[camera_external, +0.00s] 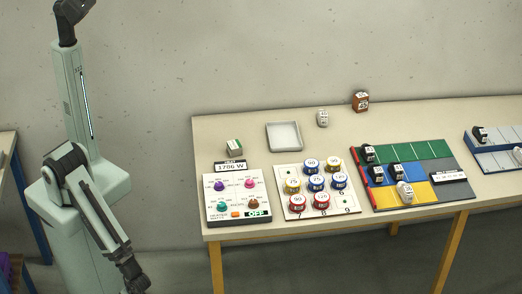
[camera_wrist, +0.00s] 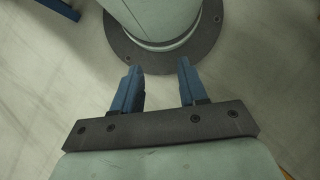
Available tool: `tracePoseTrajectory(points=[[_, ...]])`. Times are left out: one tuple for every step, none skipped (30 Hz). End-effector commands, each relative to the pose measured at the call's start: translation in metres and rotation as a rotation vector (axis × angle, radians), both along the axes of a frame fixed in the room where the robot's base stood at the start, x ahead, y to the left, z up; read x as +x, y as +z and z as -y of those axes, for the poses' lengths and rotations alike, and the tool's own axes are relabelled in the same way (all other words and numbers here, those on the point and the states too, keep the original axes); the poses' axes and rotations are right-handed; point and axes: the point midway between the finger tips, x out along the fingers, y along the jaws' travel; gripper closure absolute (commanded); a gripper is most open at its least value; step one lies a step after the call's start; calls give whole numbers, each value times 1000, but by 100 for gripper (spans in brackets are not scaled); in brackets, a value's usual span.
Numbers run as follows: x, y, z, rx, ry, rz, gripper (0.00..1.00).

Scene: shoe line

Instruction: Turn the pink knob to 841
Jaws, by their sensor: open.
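The pink knob (camera_external: 249,183) is at the upper right of a white control panel (camera_external: 237,213) on the table's left end. A display above the panel reads 1706 W (camera_external: 231,167). The panel also has a purple, a teal and a brown knob, an orange button and a sign reading OFF. The pink knob's pointer and scale are too small to read. My gripper (camera_external: 137,285) hangs low at the left, off the table and well away from the panel. In the wrist view my gripper (camera_wrist: 158,85) is open and empty, above the floor.
Right of the panel is a white board (camera_external: 285,208) with several round labelled cans. A grey tray (camera_external: 269,138) and a small box (camera_external: 234,148) stand behind. Floor before the table is clear.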

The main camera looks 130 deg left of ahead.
Motion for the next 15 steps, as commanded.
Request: tracePoseTrajectory(points=[[0,0,0,0,0,0,55],[0,0,0,0,0,1,52],[2,0,0,0,1,2,48],[4,0,0,-2,3,4,45],[7,0,0,-3,4,6,44],[13,1,-1,-4,8,11,44],[18,1,-1,-7,11,16,44],[25,2,-2,-10,15,23,44],[35,3,-3,-14,21,32,44],[44,5,-3,-17,27,41,44],[54,7,-4,-21,32,50,44],[66,9,-6,-26,40,61,44],[76,12,-7,-31,46,70,44],[86,14,-8,-35,52,80,44],[99,18,-10,-41,58,92,44]])
